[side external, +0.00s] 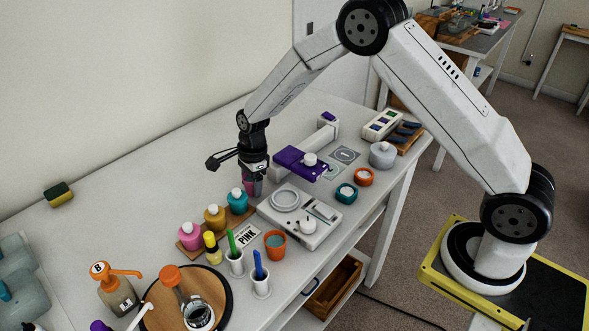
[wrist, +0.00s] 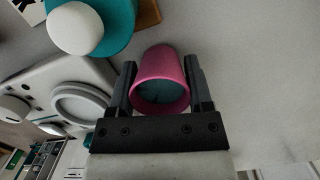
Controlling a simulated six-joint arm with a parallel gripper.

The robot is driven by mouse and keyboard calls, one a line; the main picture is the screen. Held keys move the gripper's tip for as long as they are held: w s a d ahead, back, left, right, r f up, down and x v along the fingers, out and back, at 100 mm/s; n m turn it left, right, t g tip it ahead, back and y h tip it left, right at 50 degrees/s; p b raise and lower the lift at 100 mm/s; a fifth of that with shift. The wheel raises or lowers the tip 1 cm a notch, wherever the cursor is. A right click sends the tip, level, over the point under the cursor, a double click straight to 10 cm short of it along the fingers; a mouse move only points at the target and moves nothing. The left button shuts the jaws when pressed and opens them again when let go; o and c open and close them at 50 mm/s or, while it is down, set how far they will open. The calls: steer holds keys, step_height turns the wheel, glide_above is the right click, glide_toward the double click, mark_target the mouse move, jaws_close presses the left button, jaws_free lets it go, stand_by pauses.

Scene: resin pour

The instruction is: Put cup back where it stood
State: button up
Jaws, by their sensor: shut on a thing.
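My gripper (wrist: 160,95) is shut on a pink cup (wrist: 160,72), one finger on each side of it. The cup's mouth faces the wrist camera, and dark teal shows inside. In the side external view my gripper (side external: 253,176) points down behind the white scale, beside the teal-topped bottle. The pink cup (side external: 254,189) is partly hidden there. I cannot tell whether its base touches the table.
A teal bottle (side external: 238,201), a mustard one (side external: 214,217) and a pink one (side external: 191,235) stand on a wooden board. The scale (side external: 312,232) lies close by. An orange cup (side external: 275,246) stands in front. Table behind the board is clear.

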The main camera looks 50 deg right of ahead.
steer(key=shift+f, duration=0.25)
steer(key=o, duration=1.3)
steer(key=shift+o, duration=0.2)
steer(key=shift+r, duration=0.1)
steer(key=shift+r, duration=3.4)
steer(key=s+d+r+n, duration=0.1)
steer(key=s+n, duration=0.2)
steer(key=s, duration=0.1)
steer(key=s+d+r+n+t, duration=0.1)
steer(key=s+n, duration=0.2)
steer(key=n, duration=0.1)
steer(key=s+d+r+n+h, duration=0.1)
steer(key=s+n, duration=0.3)
steer(key=shift+s+d+r, duration=0.2)
steer(key=shift+s+r, duration=0.15)
steer(key=shift+r, duration=0.05)
steer(key=s+d+n+t, duration=0.1)
steer(key=s+n, duration=0.8)
steer(key=s, duration=0.1)
steer(key=shift+s+d, duration=0.3)
steer(key=shift+s, duration=0.1)
